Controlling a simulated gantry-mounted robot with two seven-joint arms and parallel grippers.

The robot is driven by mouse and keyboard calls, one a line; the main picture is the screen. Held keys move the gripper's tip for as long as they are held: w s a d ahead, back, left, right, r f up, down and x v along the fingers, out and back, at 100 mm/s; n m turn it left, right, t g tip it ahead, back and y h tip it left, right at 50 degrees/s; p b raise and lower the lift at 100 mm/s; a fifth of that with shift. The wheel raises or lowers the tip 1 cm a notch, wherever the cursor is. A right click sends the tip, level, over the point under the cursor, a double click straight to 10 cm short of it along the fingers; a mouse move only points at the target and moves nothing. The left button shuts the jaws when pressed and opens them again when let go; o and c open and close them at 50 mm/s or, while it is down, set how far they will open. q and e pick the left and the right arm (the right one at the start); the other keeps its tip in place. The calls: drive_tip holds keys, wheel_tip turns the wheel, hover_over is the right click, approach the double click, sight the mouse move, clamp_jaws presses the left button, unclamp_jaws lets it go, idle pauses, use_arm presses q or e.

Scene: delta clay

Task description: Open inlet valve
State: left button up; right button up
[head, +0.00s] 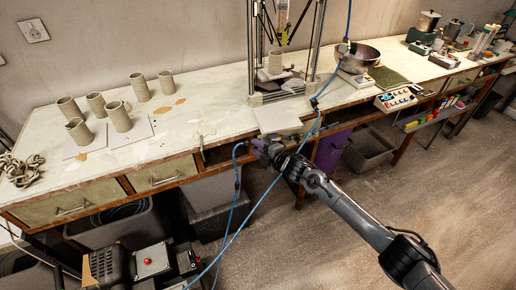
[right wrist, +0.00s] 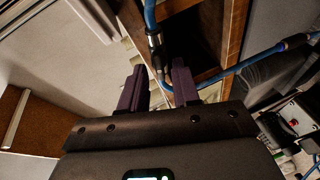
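My right gripper (head: 258,147) is at the front edge of the workbench, beside the blue air hose (head: 237,172). In the right wrist view its two purple fingers (right wrist: 160,88) stand apart with a gap between them. A dark and silver hose fitting (right wrist: 155,42), which looks like the inlet valve, is just beyond the fingertips, roughly in line with the gap. Blue hose joins it from above and another piece runs off to the right. I cannot tell whether a finger touches it, or how its handle is set. My left gripper is not in view.
The workbench (head: 190,112) carries several clay mugs at the left, a printer frame with a cup, and a steel bowl (head: 358,57). A compressor with a red button (head: 145,262) stands at lower left. The floor at right is clear.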

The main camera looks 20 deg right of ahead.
idle(0.3)
drive_tip(key=p+v, duration=0.2)
drive_tip(key=v, duration=0.9)
drive_tip(key=shift+w+p, duration=0.1)
drive_tip(key=shift+p, duration=0.3)
drive_tip(key=shift+f, duration=0.1)
